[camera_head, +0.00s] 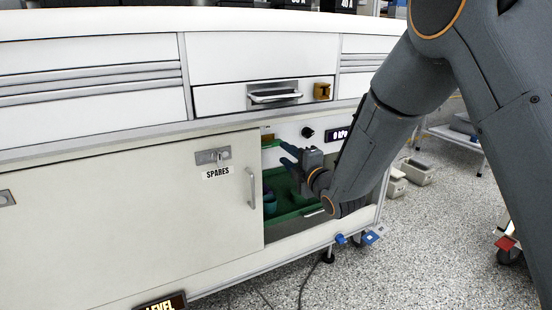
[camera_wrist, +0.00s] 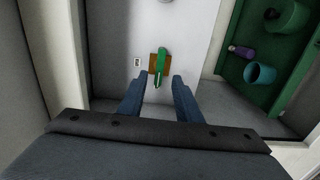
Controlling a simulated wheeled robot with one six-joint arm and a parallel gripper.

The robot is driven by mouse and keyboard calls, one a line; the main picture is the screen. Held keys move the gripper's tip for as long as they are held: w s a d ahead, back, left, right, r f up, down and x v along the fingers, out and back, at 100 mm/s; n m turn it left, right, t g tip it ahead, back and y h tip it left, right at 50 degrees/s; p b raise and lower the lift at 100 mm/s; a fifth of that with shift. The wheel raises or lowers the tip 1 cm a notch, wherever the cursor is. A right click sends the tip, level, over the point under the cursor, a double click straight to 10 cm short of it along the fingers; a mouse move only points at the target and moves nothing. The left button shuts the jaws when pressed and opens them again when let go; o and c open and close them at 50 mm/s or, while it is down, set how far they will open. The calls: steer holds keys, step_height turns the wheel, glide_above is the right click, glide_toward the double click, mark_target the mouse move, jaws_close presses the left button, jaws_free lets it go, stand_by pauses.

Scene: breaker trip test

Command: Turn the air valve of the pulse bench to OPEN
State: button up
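The air valve shows in the wrist view as a green lever (camera_wrist: 161,64) on a small brown plate, set on a white panel. In the head view the green lever (camera_head: 269,144) shows inside the open bay beside the cabinet door. My gripper (camera_head: 283,155) reaches into that bay close to the lever. In the wrist view my gripper (camera_wrist: 158,84) is open, with one blue finger on each side of the lever's near end. I see a gap on both sides. Whether the fingertips reach as deep as the lever, I cannot tell.
A black knob (camera_head: 308,132) and a "0 kPa" display (camera_head: 338,134) sit on the panel to the right. Below is a green tray (camera_wrist: 231,67) with teal cups (camera_wrist: 260,74) and a purple item (camera_wrist: 240,51). The SPARES door (camera_head: 150,218) stands at the left.

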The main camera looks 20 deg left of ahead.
mark_target(273, 146)
steer(key=b+x, duration=0.3)
steer(key=x, duration=0.5)
steer(key=shift+s+a, duration=0.15)
steer(key=shift+a, duration=0.05)
steer(key=shift+c, duration=0.2)
jaws_close()
